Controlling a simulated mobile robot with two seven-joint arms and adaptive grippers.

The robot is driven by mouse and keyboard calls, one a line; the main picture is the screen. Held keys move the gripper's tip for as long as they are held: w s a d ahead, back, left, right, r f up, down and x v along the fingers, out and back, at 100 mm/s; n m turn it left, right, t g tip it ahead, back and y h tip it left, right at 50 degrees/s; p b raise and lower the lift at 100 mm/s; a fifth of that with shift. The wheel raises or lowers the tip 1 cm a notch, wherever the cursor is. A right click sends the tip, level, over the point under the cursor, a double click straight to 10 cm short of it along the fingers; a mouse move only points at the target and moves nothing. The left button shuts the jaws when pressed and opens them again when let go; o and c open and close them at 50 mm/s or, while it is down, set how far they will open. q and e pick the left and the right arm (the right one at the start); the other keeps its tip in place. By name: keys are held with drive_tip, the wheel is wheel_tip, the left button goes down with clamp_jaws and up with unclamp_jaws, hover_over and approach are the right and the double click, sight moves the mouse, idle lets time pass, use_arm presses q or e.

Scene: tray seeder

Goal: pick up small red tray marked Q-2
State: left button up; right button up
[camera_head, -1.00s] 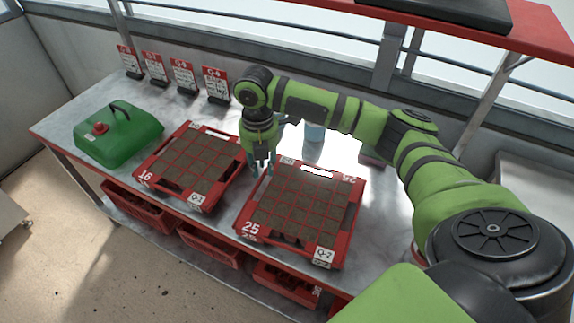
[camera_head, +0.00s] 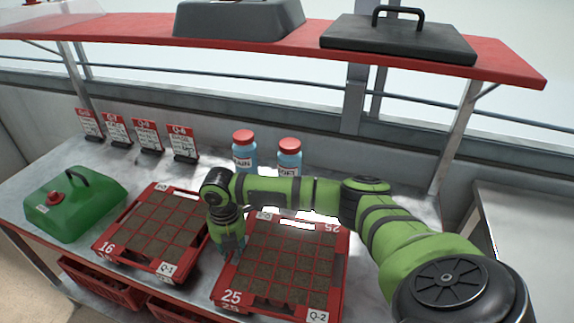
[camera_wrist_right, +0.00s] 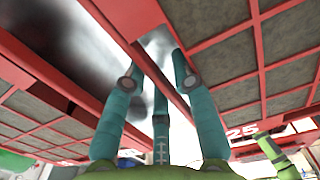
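The red tray marked Q-2 (camera_head: 232,297) lies on the grey bench, with soil-filled square cells and "25" on its corners. My right gripper (camera_head: 236,252) points down at this tray's left edge, beside the gap to the Q-1 tray. In the right wrist view, the right gripper (camera_wrist_right: 156,62) has its fingers apart, with a red tray bar running between them. Cells of the Q-2 tray (camera_wrist_right: 240,38) fill the right of that view. I cannot tell whether the fingers touch the bar. My left gripper is not in view.
The red Q-1 tray (camera_head: 106,247) lies close at left. A green can (camera_head: 75,212) stands beyond it. Two red-capped bottles (camera_head: 244,152) (camera_head: 289,158) and several sign cards (camera_head: 183,143) stand behind. A red shelf (camera_head: 300,42) overhangs the back. Red crates (camera_head: 100,285) sit below the bench.

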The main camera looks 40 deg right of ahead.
clamp_jaws()
drive_tip(key=shift+r, duration=0.15)
